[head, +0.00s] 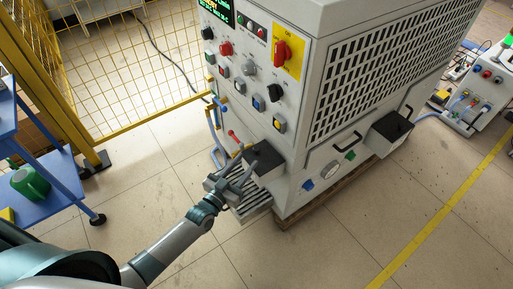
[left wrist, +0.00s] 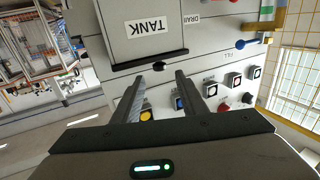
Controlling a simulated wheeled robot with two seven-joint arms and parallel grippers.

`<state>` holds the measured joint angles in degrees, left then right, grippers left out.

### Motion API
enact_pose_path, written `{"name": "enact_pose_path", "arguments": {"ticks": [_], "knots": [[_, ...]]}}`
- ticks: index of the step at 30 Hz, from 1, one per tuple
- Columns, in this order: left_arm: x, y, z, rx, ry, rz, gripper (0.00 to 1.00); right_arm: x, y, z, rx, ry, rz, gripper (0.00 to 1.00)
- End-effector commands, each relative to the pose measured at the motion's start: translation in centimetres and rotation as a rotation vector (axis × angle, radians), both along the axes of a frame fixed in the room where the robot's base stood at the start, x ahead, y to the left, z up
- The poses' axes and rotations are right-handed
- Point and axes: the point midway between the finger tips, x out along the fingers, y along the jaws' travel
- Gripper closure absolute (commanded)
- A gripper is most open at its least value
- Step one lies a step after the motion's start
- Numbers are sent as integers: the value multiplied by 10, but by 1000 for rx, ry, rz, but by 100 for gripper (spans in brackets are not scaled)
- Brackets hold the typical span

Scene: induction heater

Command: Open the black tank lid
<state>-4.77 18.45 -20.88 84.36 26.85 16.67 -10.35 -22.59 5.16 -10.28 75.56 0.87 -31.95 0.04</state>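The black tank lid (head: 264,157) lies flat and closed on a small grey box at the lower front corner of the heater cabinet in the head view. In the left wrist view the box (left wrist: 120,40) bears a TANK label, and the lid shows as a dark strip (left wrist: 122,66) along its edge with a small black knob (left wrist: 158,66). My left gripper (head: 243,172) is beside the lid; the wrist view shows its fingers (left wrist: 159,76) apart, with the knob between the tips in the picture. I cannot tell whether they touch it. My right gripper is not in view.
The grey heater cabinet (head: 300,140) carries switches and a red rotary switch (head: 281,51). A second black-topped box (head: 391,126) juts out at right. Blue hoses and a red-handled valve (head: 233,136) are close to the lid. A blue cart (head: 55,175) stands left; the front floor is clear.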

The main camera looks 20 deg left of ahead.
Motion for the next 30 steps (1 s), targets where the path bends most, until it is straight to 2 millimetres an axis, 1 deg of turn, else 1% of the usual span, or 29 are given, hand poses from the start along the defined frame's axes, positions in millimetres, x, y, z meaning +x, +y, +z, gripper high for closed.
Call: {"name": "enact_pose_path", "arguments": {"ticks": [1,6,9,13,18,28,29,30], "knots": [[10,-3,1,1,-1,0,61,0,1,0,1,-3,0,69],[39,-11,1,0,-1,0,61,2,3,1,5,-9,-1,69],[54,-14,1,1,-1,1,61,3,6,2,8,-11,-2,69],[68,-18,0,1,-1,0,61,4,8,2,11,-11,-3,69],[77,-21,0,1,-1,0,61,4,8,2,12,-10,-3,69],[78,-22,0,0,0,0,61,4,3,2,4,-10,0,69],[78,-22,0,0,0,0,66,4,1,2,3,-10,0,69],[78,-22,0,0,0,0,75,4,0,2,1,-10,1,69]]}}
